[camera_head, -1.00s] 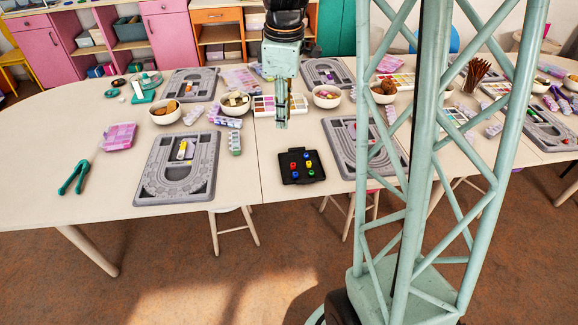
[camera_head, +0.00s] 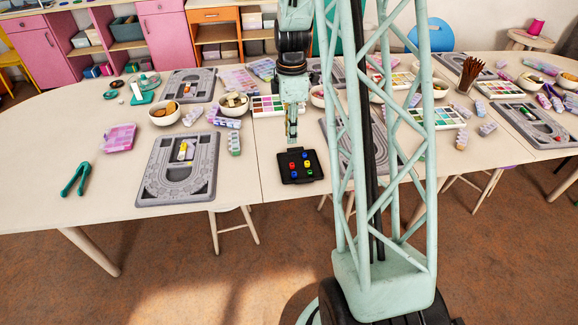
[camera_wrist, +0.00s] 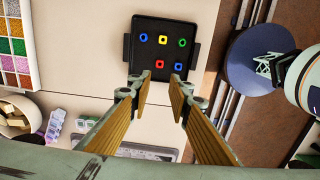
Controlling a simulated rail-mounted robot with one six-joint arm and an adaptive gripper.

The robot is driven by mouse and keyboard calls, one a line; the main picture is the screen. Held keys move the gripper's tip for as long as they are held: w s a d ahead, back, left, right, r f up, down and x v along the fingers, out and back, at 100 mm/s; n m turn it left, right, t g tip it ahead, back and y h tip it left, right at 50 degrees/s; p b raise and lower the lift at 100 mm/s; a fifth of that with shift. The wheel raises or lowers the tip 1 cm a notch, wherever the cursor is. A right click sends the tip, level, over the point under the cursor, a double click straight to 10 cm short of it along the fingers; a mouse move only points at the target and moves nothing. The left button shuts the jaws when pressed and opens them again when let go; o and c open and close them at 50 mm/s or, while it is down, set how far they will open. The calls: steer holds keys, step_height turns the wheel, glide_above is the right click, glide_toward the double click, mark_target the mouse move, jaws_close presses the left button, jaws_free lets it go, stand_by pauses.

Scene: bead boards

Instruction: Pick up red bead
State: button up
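A red bead (camera_wrist: 160,64) sits on a small black tray (camera_wrist: 134,72), just past my fingertips in the wrist view. Several other beads share the tray: a blue one (camera_wrist: 144,37), a yellow one (camera_wrist: 163,40), a green one (camera_wrist: 182,42) and another blue one (camera_wrist: 178,67). My gripper (camera_wrist: 161,88) is open, with nothing between its fingers. In the head view my gripper (camera_head: 292,140) points down just above the far edge of the black tray (camera_head: 301,182).
A grey bead board (camera_head: 147,192) lies left of the tray, and another (camera_head: 340,140) lies to the right, partly behind my column. A colour palette box (camera_head: 264,105) and bowls stand behind. Bare table (camera_head: 230,180) shows beside the tray.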

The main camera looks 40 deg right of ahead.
steer(key=shift+d+f, duration=0.15)
steer(key=shift+f, duration=0.15)
steer(key=shift+f, duration=0.1)
steer(key=b, duration=0.2)
glide_above(292, 168)
steer(key=shift+w+d+f, duration=0.1)
steer(key=shift+w+f, duration=0.05)
steer(key=shift+f, duration=1.25)
steer(key=shift+w+d+f, duration=0.1)
steer(key=shift+w+f, duration=0.05)
steer(key=shift+f, duration=1.25)
steer(key=shift+w+f, duration=0.15)
steer(key=shift+f, duration=1.25)
steer(key=shift+f, duration=0.1)
steer(key=shift+d+f+b, duration=0.1)
steer(key=shift+f+b, duration=0.55)
steer(key=shift+f, duration=1.85)
steer(key=shift+c, duration=0.7)
steer(key=shift+c, duration=1.1)
steer(key=shift+r, duration=0.2)
